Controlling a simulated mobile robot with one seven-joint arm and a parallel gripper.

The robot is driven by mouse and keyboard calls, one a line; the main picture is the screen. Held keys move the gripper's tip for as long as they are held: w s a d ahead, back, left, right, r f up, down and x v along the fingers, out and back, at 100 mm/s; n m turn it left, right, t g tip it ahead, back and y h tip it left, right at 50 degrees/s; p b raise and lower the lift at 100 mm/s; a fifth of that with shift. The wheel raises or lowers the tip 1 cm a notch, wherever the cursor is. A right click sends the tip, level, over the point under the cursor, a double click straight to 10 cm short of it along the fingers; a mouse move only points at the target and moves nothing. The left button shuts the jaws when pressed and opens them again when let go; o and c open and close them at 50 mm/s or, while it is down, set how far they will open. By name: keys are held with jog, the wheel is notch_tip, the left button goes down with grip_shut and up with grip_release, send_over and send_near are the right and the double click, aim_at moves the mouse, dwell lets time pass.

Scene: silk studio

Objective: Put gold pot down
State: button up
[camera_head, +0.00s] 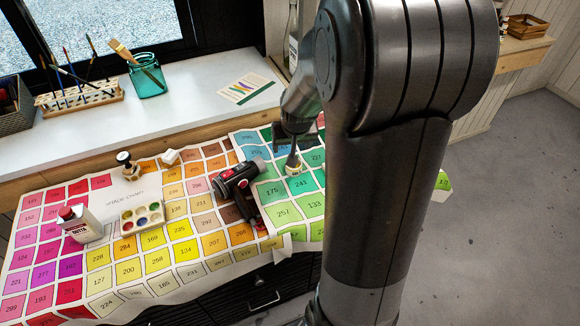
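A small pot (294,168) with a pale and yellowish side shows on or just above the green squares of the shade chart (122,197). I take it to be the gold pot, but it is too small to be sure of its colour. My gripper (293,152) points down right at the top of this pot. The fingers are small and dark, and I cannot tell whether they are closed on it. I also cannot tell whether the pot's base touches the chart. My large dark arm hides the right part of the chart.
A black and red tool (238,185) lies just left of the pot. Green squares in front of the pot are bare.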

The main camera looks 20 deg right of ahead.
jog(key=s+a+r+n, duration=0.1)
jog(key=s+a+r, duration=0.2)
jog(key=s+r, duration=0.2)
jog(key=s+a+r, duration=0.4)
jog(key=s+r, duration=0.1)
jog(key=s, duration=0.5)
jog(key=s+a+r+n+t+y, duration=0.1)
jog(key=s+a+r, duration=0.2)
jog(key=s+r, duration=0.3)
jog(key=shift+s+a+n, duration=0.25)
jog(key=shift+s+n, duration=0.05)
jog(key=shift+s, duration=0.45)
